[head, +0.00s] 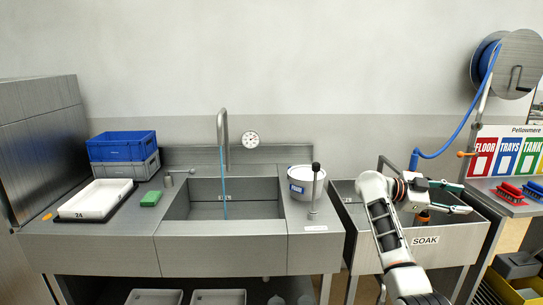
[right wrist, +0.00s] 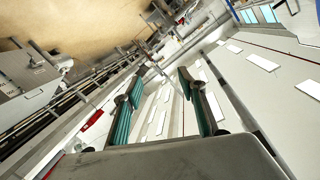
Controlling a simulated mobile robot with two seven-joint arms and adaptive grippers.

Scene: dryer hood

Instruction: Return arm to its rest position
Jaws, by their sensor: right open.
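My right arm comes up from the lower right in the head view. Its gripper (head: 468,198) is held over the soak sink (head: 440,236) at the right, with its fingers pointing right. The two fingers are apart and nothing shows between them. In the right wrist view the same gripper (right wrist: 160,95) shows two green-padded fingers spread, with an empty gap. An orange and dark part shows just below the gripper in the head view; I cannot tell what it belongs to. My left gripper is not in view.
A blue hose (head: 458,132) hangs from a reel (head: 506,64) close to the right gripper. Red and blue brushes (head: 508,193) lie on the right counter. A white bucket (head: 306,183) and a lever stand left of the arm. The middle sink (head: 222,212) has a tap.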

